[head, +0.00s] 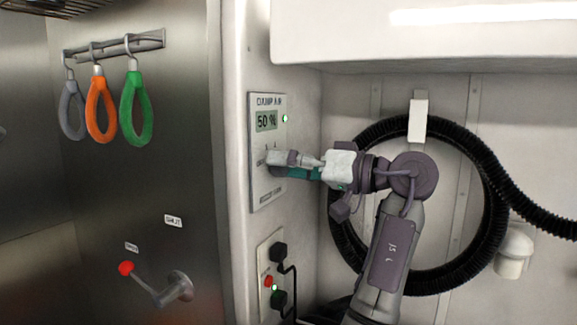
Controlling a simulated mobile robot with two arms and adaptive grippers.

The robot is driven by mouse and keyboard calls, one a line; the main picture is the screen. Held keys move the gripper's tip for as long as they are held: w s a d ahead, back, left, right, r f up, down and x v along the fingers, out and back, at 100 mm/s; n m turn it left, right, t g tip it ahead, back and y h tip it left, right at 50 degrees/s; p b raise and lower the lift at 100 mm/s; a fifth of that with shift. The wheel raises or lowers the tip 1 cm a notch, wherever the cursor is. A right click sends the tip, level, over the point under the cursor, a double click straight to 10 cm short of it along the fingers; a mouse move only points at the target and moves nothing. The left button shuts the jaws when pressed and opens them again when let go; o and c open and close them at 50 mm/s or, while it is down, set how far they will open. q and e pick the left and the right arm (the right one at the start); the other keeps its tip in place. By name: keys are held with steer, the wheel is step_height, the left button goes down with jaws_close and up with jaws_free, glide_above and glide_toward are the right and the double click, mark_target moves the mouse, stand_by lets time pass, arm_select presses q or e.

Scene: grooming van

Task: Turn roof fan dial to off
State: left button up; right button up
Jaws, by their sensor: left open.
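The dial itself cannot be made out; the gripper covers the part of the panel where a knob could sit. Whether the fingers touch anything is unclear. My right gripper is not in view.
A socket plate (265,308) with black plugs and a cable sits below the panel. A coiled black hose (490,240) hangs behind my arm. A white cabinet (420,45) overhangs above. At left are hanging loops (134,110) and a red-knobbed lever (126,268) on steel.

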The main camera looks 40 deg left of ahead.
arm_select(q)
steer(key=v, duration=1.2)
